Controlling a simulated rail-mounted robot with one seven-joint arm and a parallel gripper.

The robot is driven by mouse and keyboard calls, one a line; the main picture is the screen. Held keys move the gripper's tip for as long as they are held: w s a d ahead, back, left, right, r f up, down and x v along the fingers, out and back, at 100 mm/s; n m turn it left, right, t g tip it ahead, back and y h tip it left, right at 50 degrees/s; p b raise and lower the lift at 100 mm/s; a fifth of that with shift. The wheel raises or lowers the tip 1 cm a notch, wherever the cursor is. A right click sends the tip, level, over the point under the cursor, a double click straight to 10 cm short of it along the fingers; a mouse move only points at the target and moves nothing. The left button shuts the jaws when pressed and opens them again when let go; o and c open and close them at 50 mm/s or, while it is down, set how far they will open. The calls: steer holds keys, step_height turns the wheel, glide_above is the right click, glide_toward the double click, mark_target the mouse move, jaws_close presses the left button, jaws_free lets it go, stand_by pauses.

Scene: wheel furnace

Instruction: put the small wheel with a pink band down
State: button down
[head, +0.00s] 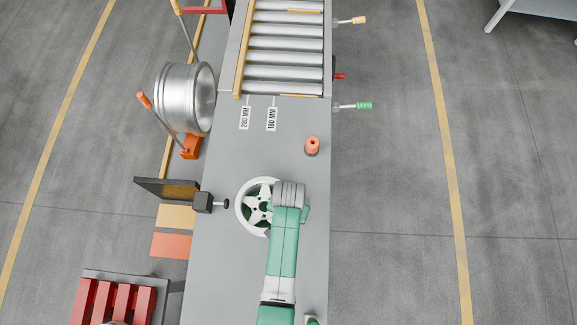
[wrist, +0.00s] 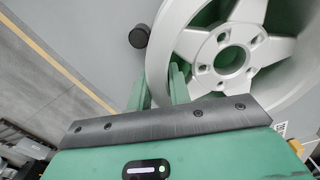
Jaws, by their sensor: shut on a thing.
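A white spoked wheel (head: 246,208) is over the grey table, with its right side hidden by my arm in the head view. In the wrist view the wheel (wrist: 268,48) fills the upper right, showing its hub and bolt holes. No pink band shows in either view. My gripper (wrist: 160,78) is shut on the wheel's rim, one green finger on each side of its wall. In the head view my arm hides the gripper. I cannot tell whether the wheel touches the table.
The grey table (head: 228,158) has free room beyond the wheel. An orange-topped peg (head: 312,146) stands at the right. A black clamp (head: 204,202) is close to the wheel's left. A roller conveyor (head: 285,58) and two size labels lie beyond.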

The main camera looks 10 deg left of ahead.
steer(key=shift+r, duration=0.1)
steer(key=c, duration=1.3)
jaws_free()
steer(key=shift+f, duration=0.2)
step_height(320, 180, up, 12)
steer(key=p, duration=0.1)
steer(key=shift+r, duration=0.15)
